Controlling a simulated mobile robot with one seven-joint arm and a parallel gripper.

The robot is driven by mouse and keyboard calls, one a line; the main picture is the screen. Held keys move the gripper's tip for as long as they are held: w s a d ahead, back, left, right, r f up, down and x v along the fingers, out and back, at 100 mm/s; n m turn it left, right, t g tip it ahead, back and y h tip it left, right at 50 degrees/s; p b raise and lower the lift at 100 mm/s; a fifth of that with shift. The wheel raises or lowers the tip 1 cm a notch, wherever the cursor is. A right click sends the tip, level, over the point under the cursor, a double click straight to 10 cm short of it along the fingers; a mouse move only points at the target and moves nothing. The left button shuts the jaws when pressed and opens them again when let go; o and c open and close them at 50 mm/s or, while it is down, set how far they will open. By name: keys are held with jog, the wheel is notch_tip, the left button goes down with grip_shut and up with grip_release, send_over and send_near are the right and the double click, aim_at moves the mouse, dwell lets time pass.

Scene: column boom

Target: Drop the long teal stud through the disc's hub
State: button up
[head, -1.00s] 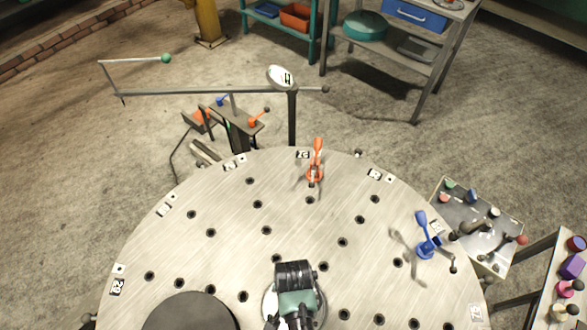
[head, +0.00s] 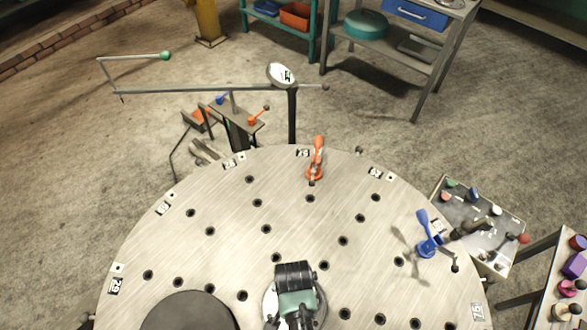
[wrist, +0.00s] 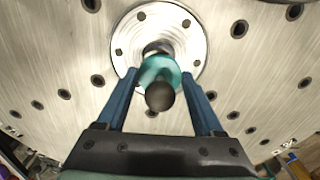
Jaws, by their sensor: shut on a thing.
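The long teal stud (wrist: 161,72) is between the two blue fingers of my gripper (wrist: 160,78) in the wrist view, with its dark round end (wrist: 160,96) towards the camera. My gripper is shut on it. Beyond the stud is the pale round hub flange (wrist: 125,35), with small bolt holes around it, in the middle of the large perforated metal disc (wrist: 60,60). A dark ring shows at the flange centre behind the stud; whether the stud's far end is inside it is hidden. The disc (head: 225,260) fills the lower head view; my arm covers most of the flange (head: 271,303).
An orange-red clamp (head: 316,160) stands at the disc's far edge and a blue one (head: 427,238) at its right. A dark round plate (head: 188,315) lies at lower left. A post with a long horizontal rod (head: 200,91) stands behind. A tray of parts (head: 470,220) is at right.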

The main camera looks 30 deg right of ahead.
jog(key=shift+f+b, duration=1)
jog(key=shift+f, duration=0.25)
dwell(0.5)
jog(key=shift+f, duration=0.15)
dwell(0.7)
jog(key=shift+w, duration=0.3)
dwell(1.1)
jog(key=shift+s+f, duration=0.1)
jog(key=shift+f, duration=0.3)
dwell(1.6)
jog(key=o, duration=1.1)
jog(key=shift+r+p, duration=3.75)
jog(key=shift+p, duration=0.05)
